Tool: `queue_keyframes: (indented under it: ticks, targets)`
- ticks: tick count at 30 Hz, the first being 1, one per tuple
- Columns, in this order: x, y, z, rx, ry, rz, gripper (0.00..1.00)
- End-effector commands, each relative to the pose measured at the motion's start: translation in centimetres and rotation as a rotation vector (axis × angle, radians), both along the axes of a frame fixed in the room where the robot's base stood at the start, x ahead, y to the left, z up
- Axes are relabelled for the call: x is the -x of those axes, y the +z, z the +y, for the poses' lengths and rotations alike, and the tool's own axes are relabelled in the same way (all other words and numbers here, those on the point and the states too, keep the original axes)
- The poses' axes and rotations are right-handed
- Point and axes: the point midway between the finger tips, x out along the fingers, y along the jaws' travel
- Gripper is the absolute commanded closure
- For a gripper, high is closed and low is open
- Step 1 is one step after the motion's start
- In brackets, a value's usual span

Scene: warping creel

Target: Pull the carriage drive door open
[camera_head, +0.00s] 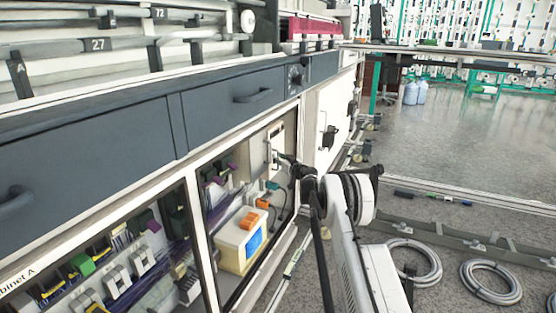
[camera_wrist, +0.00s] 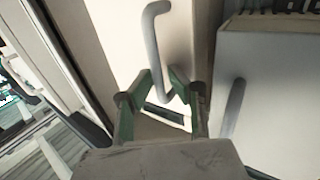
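A white panel with a grey bar handle (camera_head: 268,150) is at the end of the open-fronted cabinet in the head view; I cannot tell for sure that it is the carriage drive door. My gripper (camera_head: 284,159) is right beside this handle. In the wrist view a bent grey handle (camera_wrist: 153,45) stands out from a pale panel (camera_wrist: 105,35). The green fingers of my gripper (camera_wrist: 172,88) are apart, with the handle's lower end between their tips. There seems to be space on both sides, and contact is unclear.
A second white panel (camera_head: 322,125) with a dark fitting lies beyond. Grey drawers (camera_head: 235,100) run above. An open cabinet with a cream boxed unit (camera_head: 240,240) is at the left. Coiled hoses (camera_head: 490,282) lie on the floor at right, near a low rail (camera_head: 465,237).

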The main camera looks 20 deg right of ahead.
Motion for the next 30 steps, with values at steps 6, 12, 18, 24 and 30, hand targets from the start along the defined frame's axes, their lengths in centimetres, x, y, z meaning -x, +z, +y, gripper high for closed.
queue_keyframes:
  ticks: [6, 12, 18, 24, 30]
  targets:
    - [-0.17, 0.03, 0.02, 0.0, 0.0, 0.0, 0.83]
    - [-0.15, 0.03, 0.01, 0.0, -0.001, 0.0, 0.96]
    - [-0.15, 0.02, 0.01, 0.0, 0.0, 0.0, 1.0]
    - [-0.14, 0.02, 0.01, 0.0, 0.0, 0.0, 1.0]
    - [0.48, 0.03, -0.8, 0.0, 0.002, 0.0, 1.0]
